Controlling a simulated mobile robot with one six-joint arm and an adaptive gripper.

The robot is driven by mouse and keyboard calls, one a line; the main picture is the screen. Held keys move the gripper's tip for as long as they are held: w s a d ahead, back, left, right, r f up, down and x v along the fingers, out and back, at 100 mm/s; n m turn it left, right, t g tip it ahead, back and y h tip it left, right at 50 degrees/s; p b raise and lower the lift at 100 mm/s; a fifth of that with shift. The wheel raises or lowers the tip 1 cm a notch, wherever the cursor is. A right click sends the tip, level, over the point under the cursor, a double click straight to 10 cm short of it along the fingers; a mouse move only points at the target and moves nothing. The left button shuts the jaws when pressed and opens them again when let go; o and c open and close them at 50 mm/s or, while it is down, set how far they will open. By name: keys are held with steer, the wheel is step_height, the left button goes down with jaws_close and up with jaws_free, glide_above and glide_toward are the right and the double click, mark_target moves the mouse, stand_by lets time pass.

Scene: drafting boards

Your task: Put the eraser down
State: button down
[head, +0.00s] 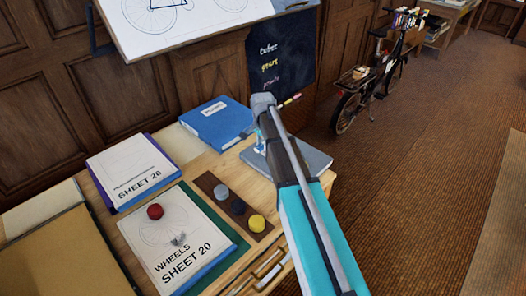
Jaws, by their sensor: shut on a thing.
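My arm reaches in from the bottom right, over the right side of the wooden desk. My gripper (260,141) is below the arm's far end, mostly hidden by the arm, over or just behind a grey flat book or case (318,160). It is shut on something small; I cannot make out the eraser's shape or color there. I cannot tell whether it touches the surface below. A brown tray (211,184) on the desk holds a grey, a black and a yellow (257,223) round piece. A red round piece (155,211) sits on the paper marked WHEELS SHEET 20 (180,262).
A blue binder (217,122) and another SHEET 20 pad (132,170) lie on the desk. A tilted drawing board (190,22) overhangs the back. A lettered blackboard (285,50) stands behind. A bicycle (370,85) is beyond, right. Floor on the right is clear.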

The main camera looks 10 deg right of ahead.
mark_target(262, 145)
steer(key=shift+f+b, duration=1.3)
steer(key=shift+f, duration=0.25)
steer(key=shift+f, duration=0.15)
steer(key=shift+c, duration=2.1)
jaws_free()
steer(key=shift+r, duration=0.2)
step_height(262, 145, up, 12)
steer(key=p, duration=1.2)
steer(key=s+n, duration=1.1)
steer(key=s, duration=1.3)
steer(key=shift+s, duration=0.3)
